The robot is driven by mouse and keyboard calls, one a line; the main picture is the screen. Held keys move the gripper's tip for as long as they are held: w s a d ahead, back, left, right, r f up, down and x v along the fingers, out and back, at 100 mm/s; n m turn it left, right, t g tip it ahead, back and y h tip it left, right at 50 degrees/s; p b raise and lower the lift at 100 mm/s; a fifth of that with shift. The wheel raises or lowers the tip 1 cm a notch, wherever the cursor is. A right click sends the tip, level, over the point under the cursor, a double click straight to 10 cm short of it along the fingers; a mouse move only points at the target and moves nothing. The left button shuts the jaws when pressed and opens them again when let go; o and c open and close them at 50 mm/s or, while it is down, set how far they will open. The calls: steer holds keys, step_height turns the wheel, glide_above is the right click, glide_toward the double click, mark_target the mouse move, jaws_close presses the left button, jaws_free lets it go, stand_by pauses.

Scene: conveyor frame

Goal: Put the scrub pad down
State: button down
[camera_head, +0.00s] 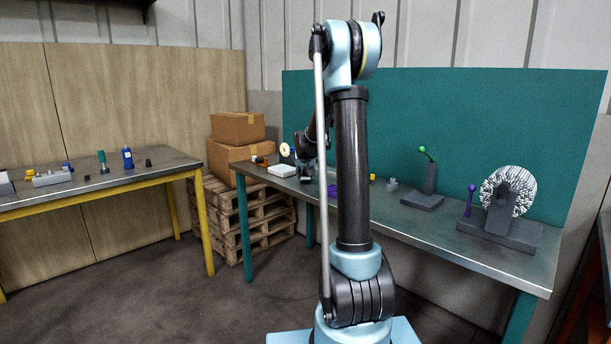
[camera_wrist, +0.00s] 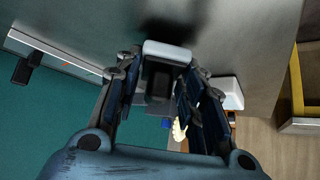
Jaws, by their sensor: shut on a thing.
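In the wrist view, my gripper (camera_wrist: 160,68) is shut on the scrub pad (camera_wrist: 167,51), a small block with a pale edge and a darker face between the fingers. A dark shadow lies on the grey tabletop just beyond it. In the camera_head view, my gripper (camera_head: 306,168) hangs low over the far left end of the long workbench (camera_head: 415,228), partly behind my own arm. The pad is too small there to make out clearly. I cannot tell whether it touches the bench.
A white block (camera_head: 282,171) lies beside my gripper, with a pale disc (camera_head: 285,149) behind it. A green-knobbed lever (camera_head: 428,180) and a bristled wheel (camera_head: 508,190) stand to the right. Stacked boxes (camera_head: 237,128) stand behind at left. A second table (camera_head: 110,174) is at left.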

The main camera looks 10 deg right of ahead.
steer(key=shift+f, duration=0.5)
steer(key=c, duration=1)
jaws_free()
steer(key=shift+f, duration=0.1)
steer(key=shift+c, duration=0.2)
steer(key=shift+r, duration=0.45)
steer(key=v, duration=1.2)
steer(key=s+d+g, duration=0.1)
steer(key=s, duration=1.1)
steer(key=s+f+g, duration=0.1)
steer(key=s+f, duration=0.4)
steer(key=s, duration=0.7)
steer(key=s+f+n+g+y, duration=0.1)
steer(key=s+f, duration=0.5)
steer(key=s, duration=0.6)
steer(key=s+f+n+g, duration=0.1)
steer(key=s+f+g, duration=0.2)
steer(key=s, duration=0.9)
step_height(320, 180, down, 3)
steer(key=shift+d+r, duration=0.1)
steer(key=shift+d, duration=0.05)
